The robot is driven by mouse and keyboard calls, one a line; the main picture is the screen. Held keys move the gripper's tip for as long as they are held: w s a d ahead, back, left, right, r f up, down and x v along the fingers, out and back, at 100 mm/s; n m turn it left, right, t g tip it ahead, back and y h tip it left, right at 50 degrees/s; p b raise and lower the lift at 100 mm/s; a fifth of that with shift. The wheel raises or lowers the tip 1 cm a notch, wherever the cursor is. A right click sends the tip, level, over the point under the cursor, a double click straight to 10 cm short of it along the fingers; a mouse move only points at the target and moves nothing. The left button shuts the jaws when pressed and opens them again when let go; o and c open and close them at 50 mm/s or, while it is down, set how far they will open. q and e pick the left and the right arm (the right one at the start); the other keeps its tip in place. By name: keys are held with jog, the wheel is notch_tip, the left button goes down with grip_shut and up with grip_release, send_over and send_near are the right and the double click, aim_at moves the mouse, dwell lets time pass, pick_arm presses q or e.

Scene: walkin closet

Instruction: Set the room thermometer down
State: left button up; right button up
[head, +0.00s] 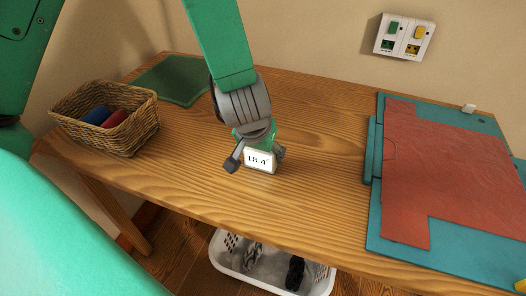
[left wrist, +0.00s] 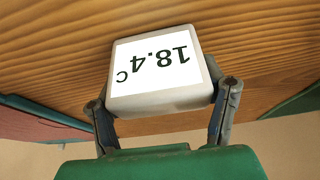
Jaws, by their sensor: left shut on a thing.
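The room thermometer (head: 260,160) is a small white block with a display reading 18.4 °C. It also shows large in the left wrist view (left wrist: 160,72), upside down there. My left gripper (head: 256,158) reaches down over the middle of the wooden table (head: 310,200) and is shut on the thermometer. In the left wrist view its two fingers (left wrist: 164,115) press on the thermometer's sides. The thermometer is upright, at or just above the tabletop; I cannot tell whether its base touches the wood. My right gripper is not in view.
A wicker basket (head: 85,120) with rolled items stands at the left, beside a dark green mat (head: 175,80). A teal board (head: 400,262) with a red sheet (head: 450,170) covers the right. A white laundry basket (head: 230,272) is below the front edge. Wood around the thermometer is clear.

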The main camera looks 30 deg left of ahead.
pick_arm(q)
jog(key=shift+d, duration=0.1)
jog(key=o, duration=1.3)
jog(key=shift+d, duration=0.15)
jog(key=shift+o, duration=0.2)
jog(key=shift+r, duration=0.35)
jog(key=a+p+v, duration=0.1)
jog(key=p+v, duration=0.3)
jog(key=v, duration=0.7)
jog(key=shift+s+d+r, duration=0.15)
jog(key=shift+s+d, duration=0.05)
jog(key=shift+d, duration=0.3)
